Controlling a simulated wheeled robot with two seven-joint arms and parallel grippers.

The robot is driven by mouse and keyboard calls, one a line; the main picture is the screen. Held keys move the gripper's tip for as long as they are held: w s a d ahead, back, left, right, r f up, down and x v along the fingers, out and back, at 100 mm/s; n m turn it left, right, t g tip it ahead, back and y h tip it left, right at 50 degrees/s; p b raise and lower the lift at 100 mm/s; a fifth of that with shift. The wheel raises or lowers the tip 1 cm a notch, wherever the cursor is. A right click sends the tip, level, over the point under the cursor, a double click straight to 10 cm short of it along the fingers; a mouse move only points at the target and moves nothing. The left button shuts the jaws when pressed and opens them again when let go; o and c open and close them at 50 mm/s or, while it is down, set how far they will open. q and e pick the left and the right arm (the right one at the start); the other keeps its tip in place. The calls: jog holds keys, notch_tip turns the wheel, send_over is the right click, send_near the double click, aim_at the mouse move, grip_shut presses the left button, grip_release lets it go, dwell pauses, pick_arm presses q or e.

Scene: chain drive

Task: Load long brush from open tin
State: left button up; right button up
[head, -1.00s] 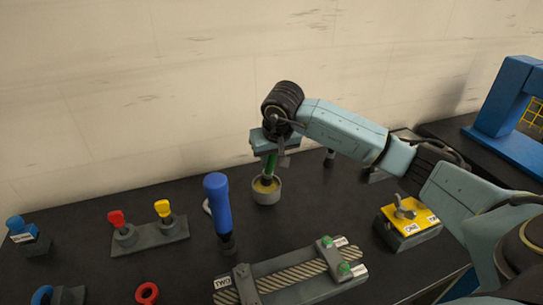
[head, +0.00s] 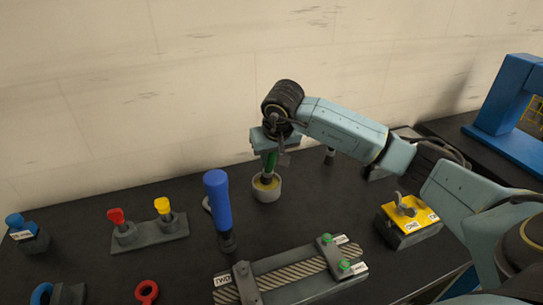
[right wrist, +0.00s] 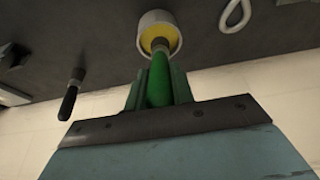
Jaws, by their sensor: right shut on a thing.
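The long brush (head: 270,161) has a green handle and stands roughly upright with its lower end in the open tin. My right gripper (head: 271,153) is shut on the green handle, above the tin. The open tin (head: 268,193) is a round grey cup with yellow contents, standing on the dark bench. In the right wrist view the brush handle (right wrist: 158,80) runs from the jaws to the tin (right wrist: 152,22), where the yellow (right wrist: 160,38) shows inside. The brush tip is hidden in the tin. My left gripper is not in view.
A tall blue handle (head: 218,202) stands just left of the tin. A stand with a red and a yellow knob (head: 150,231) is further left. A yellow-topped box (head: 410,222) is at right.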

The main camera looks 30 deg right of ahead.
jog(key=shift+s+f+b, duration=0.1)
jog(key=shift+f+b, duration=0.3)
jog(key=shift+f, duration=0.05)
dwell(1.3)
jog(key=shift+r+p, duration=2.25)
jog(key=shift+r, duration=1.4)
